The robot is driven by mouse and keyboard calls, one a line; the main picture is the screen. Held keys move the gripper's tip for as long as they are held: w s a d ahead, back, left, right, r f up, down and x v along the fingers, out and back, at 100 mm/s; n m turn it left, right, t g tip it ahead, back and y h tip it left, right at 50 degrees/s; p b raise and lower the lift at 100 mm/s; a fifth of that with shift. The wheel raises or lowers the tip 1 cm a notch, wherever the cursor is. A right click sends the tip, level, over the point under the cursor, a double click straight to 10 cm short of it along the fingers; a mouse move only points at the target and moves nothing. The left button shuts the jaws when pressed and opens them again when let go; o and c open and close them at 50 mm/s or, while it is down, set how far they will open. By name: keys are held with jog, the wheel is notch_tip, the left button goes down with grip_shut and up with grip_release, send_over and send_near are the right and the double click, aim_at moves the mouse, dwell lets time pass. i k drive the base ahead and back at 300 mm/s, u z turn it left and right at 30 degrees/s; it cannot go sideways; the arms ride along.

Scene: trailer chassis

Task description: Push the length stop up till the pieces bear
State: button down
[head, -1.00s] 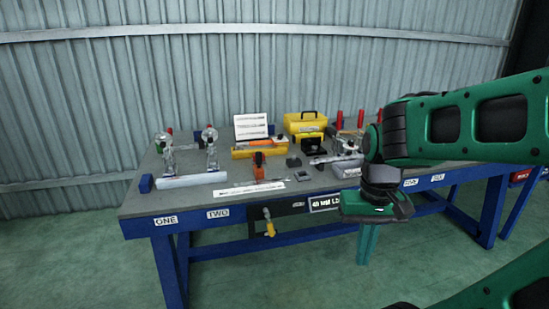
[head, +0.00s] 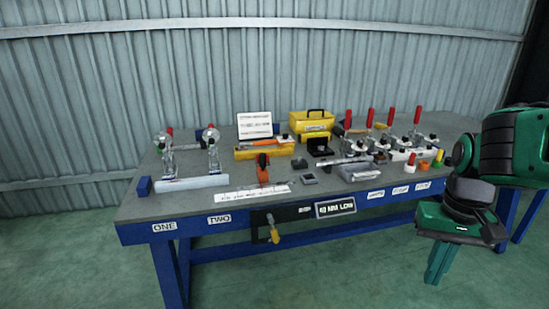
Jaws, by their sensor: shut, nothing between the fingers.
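My gripper (head: 438,264) is at the right of the head view, pointing down in front of the bench's front edge. Its green fingers look closed together, with nothing held. It is well apart from everything on the bench. An orange upright part (head: 262,168) stands behind a white marked strip (head: 254,192) near the front edge; it may be the length stop, but I cannot tell for certain. A grey metal piece (head: 352,161) lies by the clamps at the right middle. Whether any pieces touch is too small to tell.
The blue-framed bench (head: 135,206) has two clamps on a white bar (head: 192,183) at the left and several red-handled clamps (head: 391,117) at the right. A yellow box (head: 311,121) stands behind. A yellow handle (head: 273,234) hangs below the front edge. Floor in front is clear.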

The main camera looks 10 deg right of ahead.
aim_at(262, 170)
jog(key=z, duration=0.05)
jog(key=i, duration=1)
jog(key=u, duration=0.05)
